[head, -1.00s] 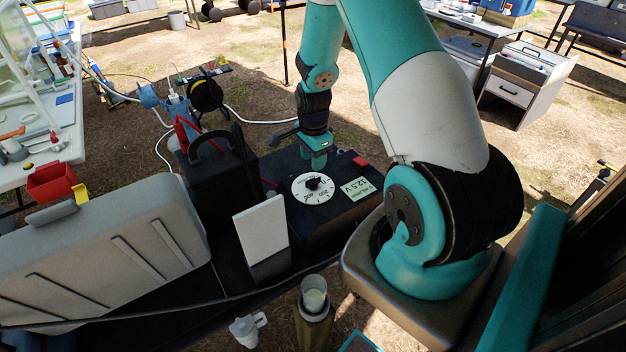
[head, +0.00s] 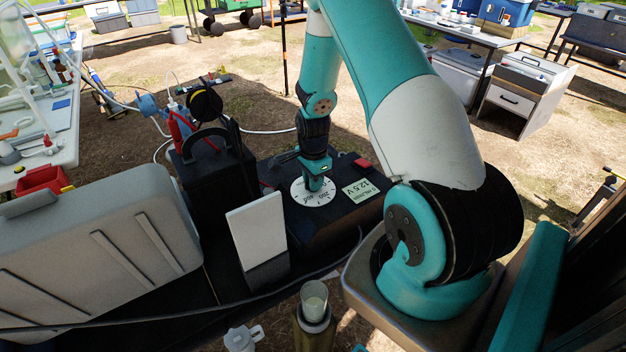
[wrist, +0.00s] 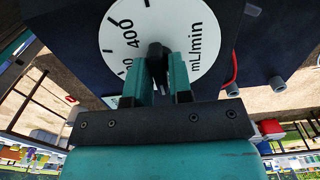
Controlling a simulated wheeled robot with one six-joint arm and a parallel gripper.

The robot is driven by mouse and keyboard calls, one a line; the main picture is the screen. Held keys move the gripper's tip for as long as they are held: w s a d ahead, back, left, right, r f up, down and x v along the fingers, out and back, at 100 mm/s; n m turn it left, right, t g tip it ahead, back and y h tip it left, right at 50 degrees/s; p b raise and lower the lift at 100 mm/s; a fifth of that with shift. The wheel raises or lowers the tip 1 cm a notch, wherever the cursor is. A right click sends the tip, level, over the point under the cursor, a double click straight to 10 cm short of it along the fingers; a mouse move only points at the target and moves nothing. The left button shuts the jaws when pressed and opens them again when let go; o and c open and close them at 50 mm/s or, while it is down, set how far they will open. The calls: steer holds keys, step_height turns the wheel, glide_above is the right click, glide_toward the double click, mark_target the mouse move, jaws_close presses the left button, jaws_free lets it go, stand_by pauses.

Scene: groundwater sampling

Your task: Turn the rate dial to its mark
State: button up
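The rate dial is a round white plate (head: 309,200) on top of a black box (head: 335,213). In the wrist view its face (wrist: 118,60) shows "400" and "mL/min". A black knob (wrist: 157,56) stands at its middle. My gripper (head: 315,184) is down at the dial and hides the knob in the head view. In the wrist view my gripper's two teal fingers (wrist: 158,76) are apart, one on each side of the knob. I cannot tell whether they press on it. The mark to turn to cannot be made out.
A black handled case (head: 213,185) and a grey case (head: 100,235) are further left.

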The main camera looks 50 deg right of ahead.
jaws_close()
steer(key=m, duration=1.8)
steer(key=shift+w+d+r+m+p, duration=0.2)
steer(key=shift+w+m+p, duration=0.1)
steer(key=shift+p, duration=1.8)
steer(key=shift+p, duration=1.55)
steer(key=shift+s+f+m+p, duration=0.1)
steer(key=shift+s+m+p, duration=0.2)
steer(key=shift+p, duration=1.4)
steer(key=shift+s+a+f+p, duration=0.15)
steer(key=shift+s+f+p, duration=0.05)
steer(key=shift+p, duration=0.1)
